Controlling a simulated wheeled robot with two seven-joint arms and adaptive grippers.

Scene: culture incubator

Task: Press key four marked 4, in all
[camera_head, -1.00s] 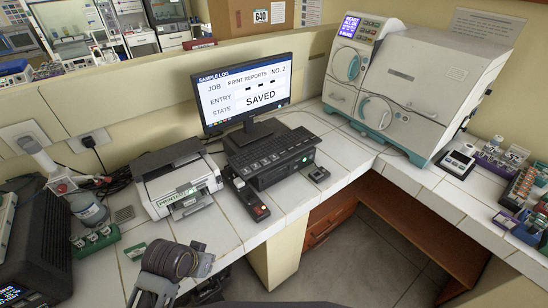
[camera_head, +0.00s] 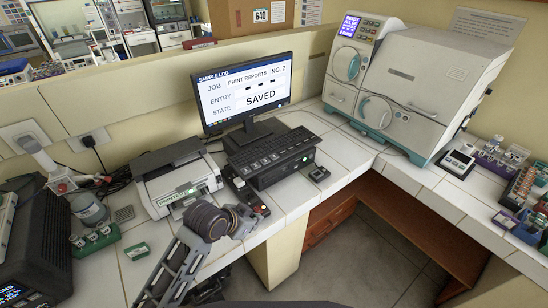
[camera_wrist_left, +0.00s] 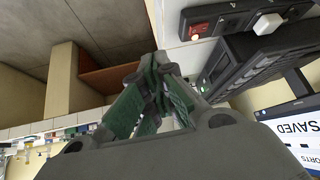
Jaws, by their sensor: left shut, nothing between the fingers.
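The black keyboard unit (camera_head: 272,155) stands in front of the monitor (camera_head: 244,92). Its key markings are too small to read, so I cannot pick out key 4. My left gripper (camera_head: 250,217) is at the counter's front edge, in front of the keyboard and near the black switch strip. In the left wrist view the green-padded fingers (camera_wrist_left: 152,75) are together and empty, with the keyboard's side (camera_wrist_left: 255,70) to the right. My right gripper is not in view.
A black strip with a red switch (camera_wrist_left: 198,28) and white button (camera_wrist_left: 268,23) lies left of the keyboard. A printer (camera_head: 178,180) stands left, a small dark device (camera_head: 319,173) right. A large white machine (camera_head: 415,80) fills the back right.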

